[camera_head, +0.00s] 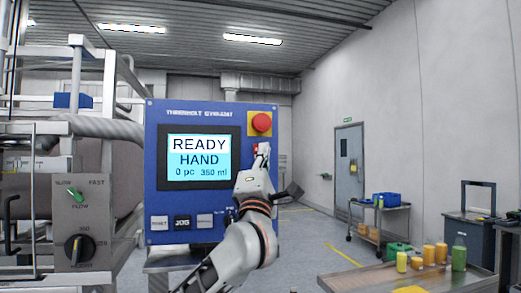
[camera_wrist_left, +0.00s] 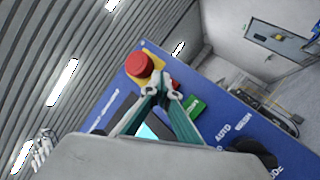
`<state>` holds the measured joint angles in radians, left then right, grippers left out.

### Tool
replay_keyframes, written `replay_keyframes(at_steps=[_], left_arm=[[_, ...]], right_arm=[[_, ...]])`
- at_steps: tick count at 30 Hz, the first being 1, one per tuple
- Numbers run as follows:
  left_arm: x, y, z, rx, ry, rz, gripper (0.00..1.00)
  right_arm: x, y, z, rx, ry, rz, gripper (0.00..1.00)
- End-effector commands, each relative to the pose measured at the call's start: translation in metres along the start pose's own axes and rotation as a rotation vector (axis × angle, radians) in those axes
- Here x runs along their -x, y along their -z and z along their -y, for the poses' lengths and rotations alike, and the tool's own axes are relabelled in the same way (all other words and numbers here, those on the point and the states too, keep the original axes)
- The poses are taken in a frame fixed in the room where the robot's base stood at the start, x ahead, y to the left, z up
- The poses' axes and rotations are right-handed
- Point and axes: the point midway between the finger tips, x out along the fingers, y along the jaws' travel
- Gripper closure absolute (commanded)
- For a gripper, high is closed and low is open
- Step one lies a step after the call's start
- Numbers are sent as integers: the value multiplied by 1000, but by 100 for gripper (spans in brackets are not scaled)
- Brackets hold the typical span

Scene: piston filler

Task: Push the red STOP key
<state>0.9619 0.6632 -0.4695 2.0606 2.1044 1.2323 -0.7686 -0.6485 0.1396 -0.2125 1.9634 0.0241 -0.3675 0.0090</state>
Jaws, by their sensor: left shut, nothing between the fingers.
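The blue control panel (camera_head: 157,115) faces me, with a lit screen (camera_head: 198,157) reading READY, HAND, 0 pc, 350 ml. My left gripper (camera_head: 262,158) is shut and empty, its tip at the panel's right side, just below the red mushroom button. A small red key, which looks like the STOP key (camera_wrist_left: 176,84), shows beside the fingertips (camera_wrist_left: 161,92) in the left wrist view, partly hidden by them. I cannot tell whether the fingers touch it. A green key (camera_wrist_left: 194,106) lies beside it. My right gripper is not in view.
The red mushroom button (camera_head: 261,122) on a yellow plate sits close above the fingertips. A black knob (camera_wrist_left: 254,153) stands out from the panel. A bench with bottles (camera_head: 459,254) is at right.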

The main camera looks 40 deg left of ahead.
Motion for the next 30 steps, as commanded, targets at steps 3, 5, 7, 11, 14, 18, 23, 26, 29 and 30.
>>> replay_keyframes(at_steps=[3,5,7,11,14,18,23,26,29,30], left_arm=[[5,-6,-6,3,1,3,100],[9,-9,-10,2,0,3,100],[13,-12,-12,3,2,3,100],[22,-18,-18,1,2,3,100],[28,-22,-22,2,1,3,100],[32,-25,-25,1,1,1,100],[34,-25,-25,0,0,1,100],[34,-25,-24,0,0,1,100],[34,-25,-24,0,0,1,100],[34,-24,-24,0,0,1,100]], right_arm=[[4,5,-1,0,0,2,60],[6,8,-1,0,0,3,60],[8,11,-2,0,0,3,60],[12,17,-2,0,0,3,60],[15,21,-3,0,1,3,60],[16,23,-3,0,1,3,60],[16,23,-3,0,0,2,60],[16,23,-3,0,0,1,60],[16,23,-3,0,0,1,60],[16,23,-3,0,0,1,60]])
